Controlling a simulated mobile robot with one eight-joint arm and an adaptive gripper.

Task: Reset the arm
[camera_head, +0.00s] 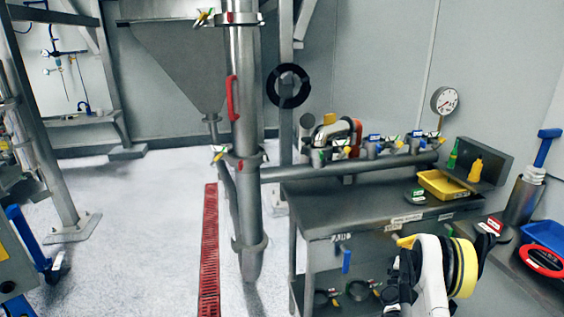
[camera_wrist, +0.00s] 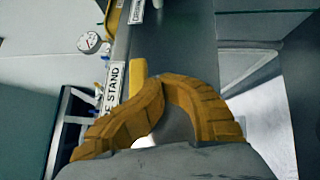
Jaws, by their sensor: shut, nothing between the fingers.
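My gripper (camera_wrist: 163,84) shows in the wrist view with its two ribbed orange fingers curved together, tips touching and nothing held. It is over or beside a dark grey surface bearing a label ending in "STAND" (camera_wrist: 114,86). A yellow block-like piece (camera_wrist: 138,75) shows just behind the fingertips; I cannot tell what it is. In the head view my white, black and yellow arm is at the lower right, in front of the metal bench (camera_head: 350,215). The fingertips cannot be made out clearly there.
Several valves and fittings line a pipe (camera_head: 350,168) along the bench's back. A yellow tray (camera_head: 443,186) and a pressure gauge (camera_head: 445,100) are at the right, with a blue bin (camera_head: 546,236) further right. A vertical steel pipe (camera_head: 245,120) stands left. The floor (camera_head: 130,230) has clear room.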

